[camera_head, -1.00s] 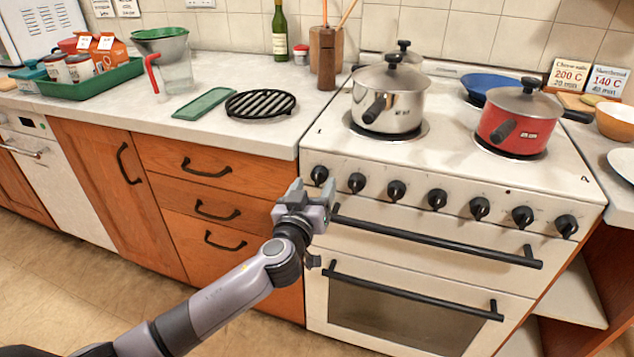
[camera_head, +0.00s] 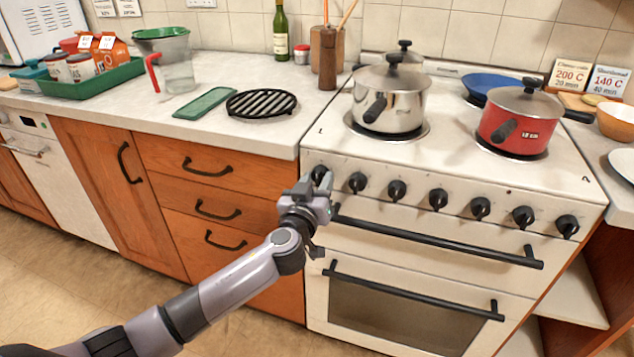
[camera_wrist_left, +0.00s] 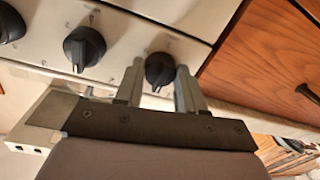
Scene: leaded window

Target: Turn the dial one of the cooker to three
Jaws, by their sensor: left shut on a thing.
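The cooker (camera_head: 440,225) is white with a row of several black dials along its front panel. Dial one (camera_head: 320,174) is the leftmost in the head view. My left gripper (camera_head: 317,182) is at this dial, coming from below and in front. In the left wrist view the dial (camera_wrist_left: 159,70) sits between the two fingers of my left gripper (camera_wrist_left: 159,82), which are shut on it. The marks around the dial are too small to read. My right gripper is not in view.
Another dial (camera_head: 357,182) is close to the right of my gripper. The upper oven handle (camera_head: 435,237) runs just below the dials. A steel pan (camera_head: 388,100) and a red pan (camera_head: 518,122) stand on the hob. Wooden drawers (camera_head: 215,205) are at the left.

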